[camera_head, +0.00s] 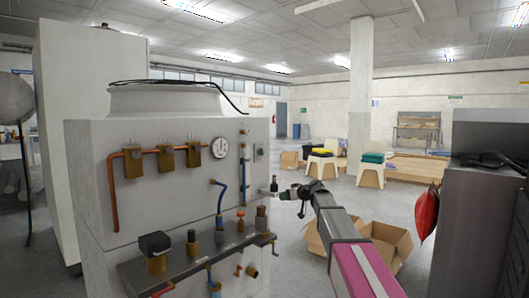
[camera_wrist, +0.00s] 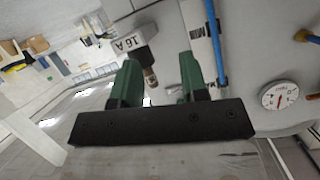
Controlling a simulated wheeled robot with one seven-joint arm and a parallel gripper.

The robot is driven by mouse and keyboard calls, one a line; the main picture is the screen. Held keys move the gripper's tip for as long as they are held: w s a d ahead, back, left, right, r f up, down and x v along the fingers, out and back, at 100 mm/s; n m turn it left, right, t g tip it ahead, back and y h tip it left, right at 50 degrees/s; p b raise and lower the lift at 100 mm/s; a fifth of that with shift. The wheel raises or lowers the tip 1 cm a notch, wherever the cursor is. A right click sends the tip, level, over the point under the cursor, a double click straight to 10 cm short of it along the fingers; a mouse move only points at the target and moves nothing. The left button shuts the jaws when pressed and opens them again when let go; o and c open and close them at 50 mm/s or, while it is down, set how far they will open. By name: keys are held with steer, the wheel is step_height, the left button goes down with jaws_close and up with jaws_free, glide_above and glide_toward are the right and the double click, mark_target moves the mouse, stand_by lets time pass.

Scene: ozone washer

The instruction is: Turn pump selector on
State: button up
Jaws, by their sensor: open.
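The washer (camera_head: 90,160) is a large pale grey cabinet with pipes and valves on its front. My gripper (camera_head: 287,193) is at the cabinet's right edge, beside a small grey fitting (camera_head: 274,185). In the wrist view my gripper (camera_wrist: 158,82) has its two green fingers apart. A light grey block marked "16 A" (camera_wrist: 132,42) is beyond the left finger, with a short brownish stem (camera_wrist: 150,76) reaching into the gap between the fingers. I cannot tell whether the fingers touch it. No label names the pump selector, so I cannot tell which part it is.
A round gauge (camera_head: 220,148) and copper pipes (camera_head: 113,190) are on the cabinet front. A blue hose (camera_wrist: 217,45) runs past the right finger. A valve shelf (camera_head: 190,258) juts out below. Open cardboard boxes (camera_head: 385,243) and a dark grey cabinet (camera_head: 478,215) stand to the right.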

mark_target(263, 150)
steer(key=w+a+r+n+t+y, duration=0.15)
steer(key=w+r, duration=0.25)
steer(key=r, duration=0.6)
steer(key=w+a+r+n+t+y, duration=0.15)
steer(key=w+r, duration=0.25)
steer(key=r, duration=0.6)
steer(key=shift+m, duration=0.3)
steer(key=x, duration=0.7)
steer(key=s+x, duration=0.1)
steer(key=x, duration=0.3)
steer(key=shift+a, duration=0.35)
steer(key=c, duration=0.6)
